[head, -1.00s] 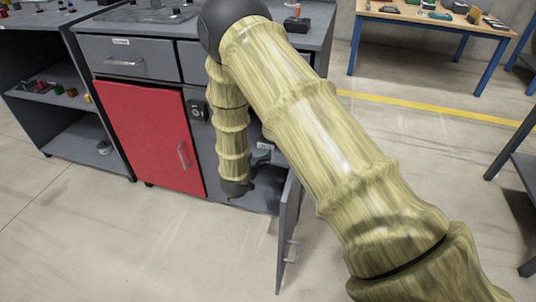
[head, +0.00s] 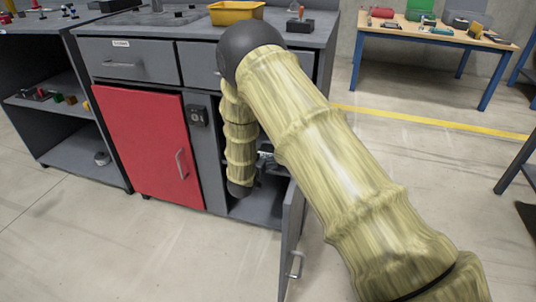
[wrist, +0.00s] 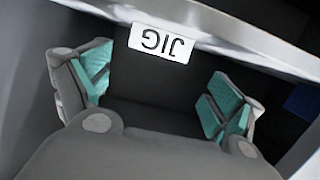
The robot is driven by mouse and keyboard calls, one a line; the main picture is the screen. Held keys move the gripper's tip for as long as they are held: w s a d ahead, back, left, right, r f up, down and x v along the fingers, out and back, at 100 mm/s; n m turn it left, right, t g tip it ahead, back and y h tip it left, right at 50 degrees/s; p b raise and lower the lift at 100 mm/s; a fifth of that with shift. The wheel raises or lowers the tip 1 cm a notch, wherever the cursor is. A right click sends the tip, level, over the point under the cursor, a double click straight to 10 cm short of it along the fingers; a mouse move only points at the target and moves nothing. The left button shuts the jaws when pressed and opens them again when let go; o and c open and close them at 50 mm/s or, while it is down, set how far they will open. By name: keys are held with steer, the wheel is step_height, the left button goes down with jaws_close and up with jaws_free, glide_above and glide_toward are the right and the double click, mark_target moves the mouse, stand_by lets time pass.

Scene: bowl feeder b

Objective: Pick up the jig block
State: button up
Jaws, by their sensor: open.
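In the head view my arm reaches down into the right-hand compartment of the grey cabinet (head: 257,210), and my gripper is mostly hidden there behind my arm.
The grey cabinet door (head: 290,235) stands open to the right of my forearm. A red door (head: 150,145) is shut on the left. A yellow bin (head: 236,13) stands on the counter. A blue patch (wrist: 303,100) shows at the wrist view's right. The floor in front is clear.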

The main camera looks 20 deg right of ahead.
mark_target(268, 151)
steer(key=shift+w+d+f+b, duration=0.25)
steer(key=shift+w+d+b, duration=0.05)
steer(key=shift+b, duration=0.05)
steer(key=x, duration=0.1)
steer(key=b+x, duration=0.2)
steer(key=x, duration=0.1)
steer(key=shift+d+f, duration=0.15)
steer(key=shift+f, duration=0.15)
steer(key=shift+r, duration=0.1)
steer(key=c, duration=1.4)
